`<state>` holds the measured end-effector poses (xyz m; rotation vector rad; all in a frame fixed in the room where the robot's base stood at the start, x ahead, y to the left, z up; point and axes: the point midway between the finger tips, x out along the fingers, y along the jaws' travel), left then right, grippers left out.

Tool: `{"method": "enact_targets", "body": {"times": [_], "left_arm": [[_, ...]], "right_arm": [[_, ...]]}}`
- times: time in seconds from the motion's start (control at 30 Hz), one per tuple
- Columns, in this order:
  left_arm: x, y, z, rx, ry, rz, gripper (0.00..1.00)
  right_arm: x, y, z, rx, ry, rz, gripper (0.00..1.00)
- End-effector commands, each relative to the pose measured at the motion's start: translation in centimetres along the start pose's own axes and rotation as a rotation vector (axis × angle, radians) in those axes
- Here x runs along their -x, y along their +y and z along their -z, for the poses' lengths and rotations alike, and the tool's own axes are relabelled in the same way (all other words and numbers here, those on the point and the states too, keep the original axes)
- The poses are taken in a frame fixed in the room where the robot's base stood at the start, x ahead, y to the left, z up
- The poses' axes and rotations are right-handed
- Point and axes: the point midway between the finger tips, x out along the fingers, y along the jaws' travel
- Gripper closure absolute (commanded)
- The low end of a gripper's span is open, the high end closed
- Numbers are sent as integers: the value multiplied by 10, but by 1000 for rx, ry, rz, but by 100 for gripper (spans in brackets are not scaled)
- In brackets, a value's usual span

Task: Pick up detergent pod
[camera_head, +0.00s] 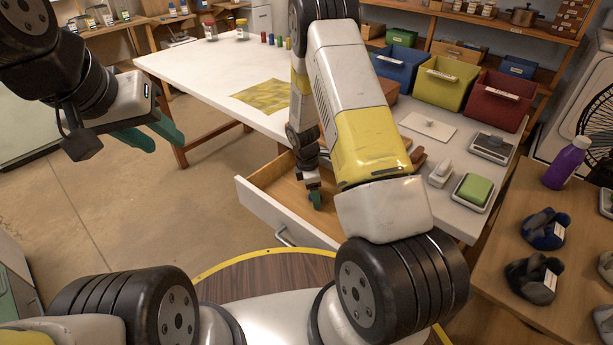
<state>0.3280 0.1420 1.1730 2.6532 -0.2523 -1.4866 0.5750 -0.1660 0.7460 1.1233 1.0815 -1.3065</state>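I cannot make out a detergent pod in the camera_head view. My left gripper (152,138) is at the upper left over the floor, left of the white table. Its two teal fingers are apart with nothing between them. My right arm reaches across the table's front edge, and my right gripper (316,199) points down into an open drawer (268,207). Only a small teal part of its fingers shows, so its opening and anything between the fingers are hidden. The arm also covers part of the drawer.
The white table (200,62) holds a yellow cloth (262,96), blue (398,68), yellow-green (442,83) and red (498,99) bins, and a green sponge (474,189) in a dish. A wooden table at right holds a purple bottle (567,163). Floor at left is clear.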

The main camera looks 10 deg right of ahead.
Motion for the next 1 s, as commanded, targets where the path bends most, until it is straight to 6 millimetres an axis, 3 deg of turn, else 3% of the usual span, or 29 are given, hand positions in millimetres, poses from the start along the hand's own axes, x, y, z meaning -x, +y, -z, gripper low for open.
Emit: {"method": "enact_targets", "body": {"times": [0.17,0.4,0.5,0.77,1.0], "left_arm": [[0,0,0,0,0,0,64],[0,0,0,0,0,0,64],[0,0,0,0,0,0,64],[0,0,0,0,0,0,64],[0,0,0,0,0,0,64]], "right_arm": [[0,0,0,-1,0,0,37],[0,0,0,-1,0,0,84],[1,0,0,-1,0,0,98],[2,0,0,-1,1,0,98],[20,1,-2,-2,2,-2,98]]}}
